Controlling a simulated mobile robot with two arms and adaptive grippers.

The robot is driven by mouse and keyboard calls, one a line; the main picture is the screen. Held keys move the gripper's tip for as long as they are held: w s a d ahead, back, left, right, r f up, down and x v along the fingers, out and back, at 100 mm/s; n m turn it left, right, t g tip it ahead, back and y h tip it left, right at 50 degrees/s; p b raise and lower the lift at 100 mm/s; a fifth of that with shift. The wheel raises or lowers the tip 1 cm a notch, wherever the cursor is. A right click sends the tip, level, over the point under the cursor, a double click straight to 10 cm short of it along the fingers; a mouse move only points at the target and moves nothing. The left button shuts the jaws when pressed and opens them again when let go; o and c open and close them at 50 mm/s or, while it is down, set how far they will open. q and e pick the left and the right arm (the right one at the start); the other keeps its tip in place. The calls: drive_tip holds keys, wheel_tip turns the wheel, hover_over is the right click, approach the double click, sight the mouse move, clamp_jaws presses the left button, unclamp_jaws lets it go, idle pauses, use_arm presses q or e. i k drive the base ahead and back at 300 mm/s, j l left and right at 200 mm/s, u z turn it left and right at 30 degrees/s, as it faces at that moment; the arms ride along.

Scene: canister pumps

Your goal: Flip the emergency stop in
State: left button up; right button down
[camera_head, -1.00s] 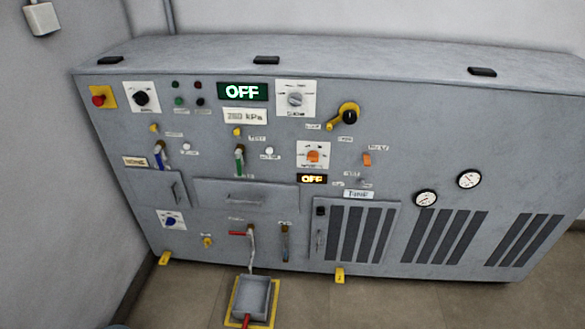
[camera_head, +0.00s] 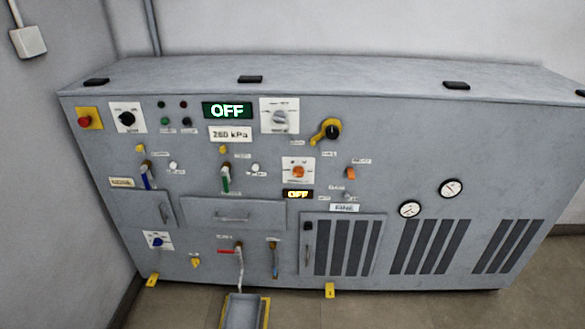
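The emergency stop (camera_head: 86,118) is a red round button on a yellow square plate. It sits at the upper left corner of the front of a large grey cabinet (camera_head: 400,130). Whether the button is pressed in or out is too small to tell. A green-lit display (camera_head: 227,110) to its right reads OFF, and a plate below it reads 260 kPa. Neither of my grippers is in view.
The cabinet front holds several knobs, levers and labels, a drawer (camera_head: 207,213), vents and two gauges (camera_head: 451,188). A grey tray with a yellow edge (camera_head: 240,312) is on the floor in front. Walls stand behind and at left. Floor at lower right is clear.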

sight(83, 122)
drive_tip(key=u, duration=1.3)
